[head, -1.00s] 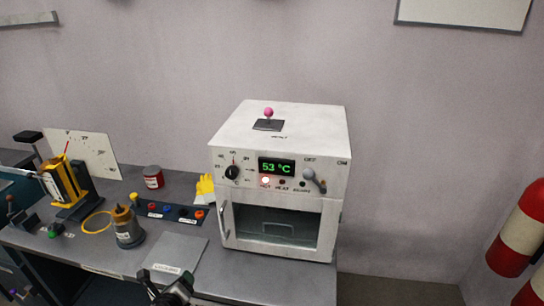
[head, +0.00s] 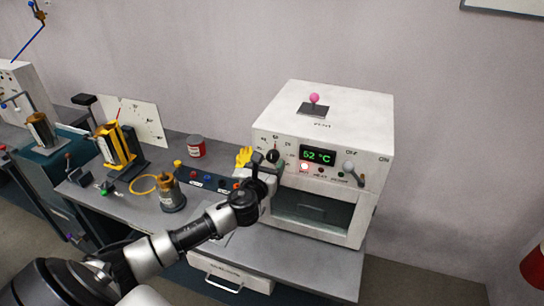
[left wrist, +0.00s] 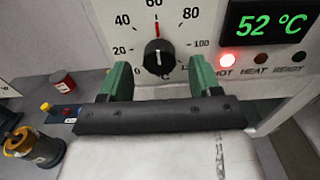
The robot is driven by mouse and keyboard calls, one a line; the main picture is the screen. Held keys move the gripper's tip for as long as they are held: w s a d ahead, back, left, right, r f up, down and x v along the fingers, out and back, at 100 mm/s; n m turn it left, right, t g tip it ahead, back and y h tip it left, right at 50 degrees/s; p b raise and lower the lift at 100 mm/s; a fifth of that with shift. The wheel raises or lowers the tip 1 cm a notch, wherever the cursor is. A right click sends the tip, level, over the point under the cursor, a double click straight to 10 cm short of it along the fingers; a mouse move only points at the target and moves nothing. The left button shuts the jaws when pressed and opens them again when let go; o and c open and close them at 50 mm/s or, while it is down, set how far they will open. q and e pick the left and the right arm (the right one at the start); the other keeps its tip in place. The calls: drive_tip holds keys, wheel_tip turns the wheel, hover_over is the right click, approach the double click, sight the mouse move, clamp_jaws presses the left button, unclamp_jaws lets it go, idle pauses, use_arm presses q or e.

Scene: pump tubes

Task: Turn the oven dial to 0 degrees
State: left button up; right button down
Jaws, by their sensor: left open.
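The white oven (head: 350,116) stands on the bench with its black round dial (head: 272,156) at the left of the front panel. In the head view my left gripper (head: 263,172) is just below the dial. My right gripper is out of view.
The oven display (head: 318,157) reads 52 °C, and a red light (left wrist: 228,59) is lit by HOT. A lever (head: 349,170) is at the panel's right.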

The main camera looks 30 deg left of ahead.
use_arm(q)
drive_tip(key=shift+x, duration=1.2)
drive_tip(key=shift+c, duration=0.4)
drive_tip(key=c, duration=0.8)
drive_tip(key=shift+c, duration=0.2)
